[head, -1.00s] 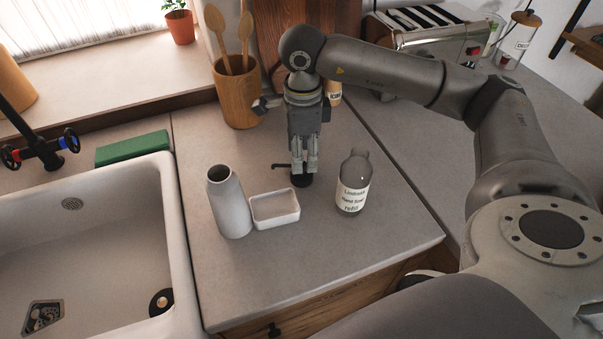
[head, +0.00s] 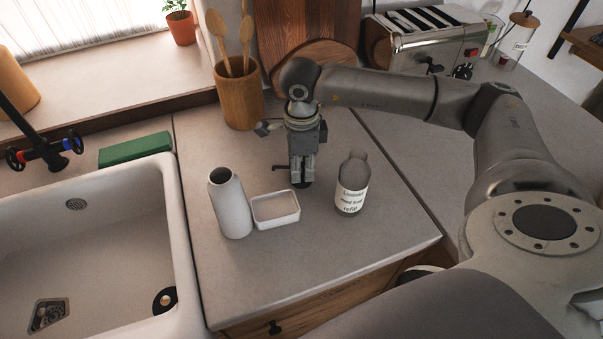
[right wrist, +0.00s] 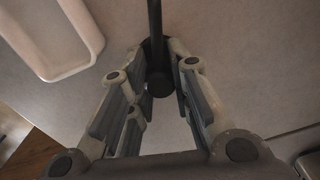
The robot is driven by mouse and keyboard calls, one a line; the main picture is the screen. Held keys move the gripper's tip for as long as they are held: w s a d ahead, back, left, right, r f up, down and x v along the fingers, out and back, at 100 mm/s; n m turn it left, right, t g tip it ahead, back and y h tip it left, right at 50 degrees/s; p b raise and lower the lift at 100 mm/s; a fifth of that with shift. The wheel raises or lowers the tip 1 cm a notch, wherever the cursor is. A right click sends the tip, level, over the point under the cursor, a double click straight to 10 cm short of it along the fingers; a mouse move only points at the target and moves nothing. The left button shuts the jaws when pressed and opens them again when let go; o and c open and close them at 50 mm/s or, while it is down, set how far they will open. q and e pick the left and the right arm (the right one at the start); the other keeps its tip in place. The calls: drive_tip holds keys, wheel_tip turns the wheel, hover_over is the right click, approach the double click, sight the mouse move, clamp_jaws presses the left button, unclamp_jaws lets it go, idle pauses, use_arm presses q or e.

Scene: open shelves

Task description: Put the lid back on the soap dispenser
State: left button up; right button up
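The soap dispenser (head: 233,210) is a white bottle with a dark open mouth, upright on the counter near the sink. Its black pump lid (head: 281,167) is on the counter behind the white dish, mostly hidden by my right gripper. My right gripper (head: 301,181) points down over the lid. In the right wrist view, the lid's round dark part (right wrist: 159,83) is between the fingertips of my right gripper (right wrist: 159,65), with its dark spout reaching away. The fingers look open, with a narrow gap beside the lid. My left gripper is not in view.
A white soap dish (head: 275,212) stands right of the dispenser, close to it. A labelled refill bottle (head: 352,190) stands right of my gripper. A wooden utensil pot (head: 238,98) is behind. The sink (head: 188,290) is at left. The front counter is clear.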

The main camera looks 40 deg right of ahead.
clamp_jaws()
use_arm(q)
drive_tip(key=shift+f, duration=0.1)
use_arm(e)
drive_tip(key=shift+r+b, duration=0.5)
drive_tip(key=shift+r, duration=0.2)
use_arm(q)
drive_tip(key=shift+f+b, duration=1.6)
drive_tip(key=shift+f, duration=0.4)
use_arm(e)
drive_tip(key=s+a+r, duration=0.9)
drive_tip(key=s+r, duration=0.2)
drive_tip(key=shift+r, duration=0.3)
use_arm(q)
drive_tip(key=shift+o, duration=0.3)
use_arm(e)
drive_tip(key=shift+w+d, duration=0.1)
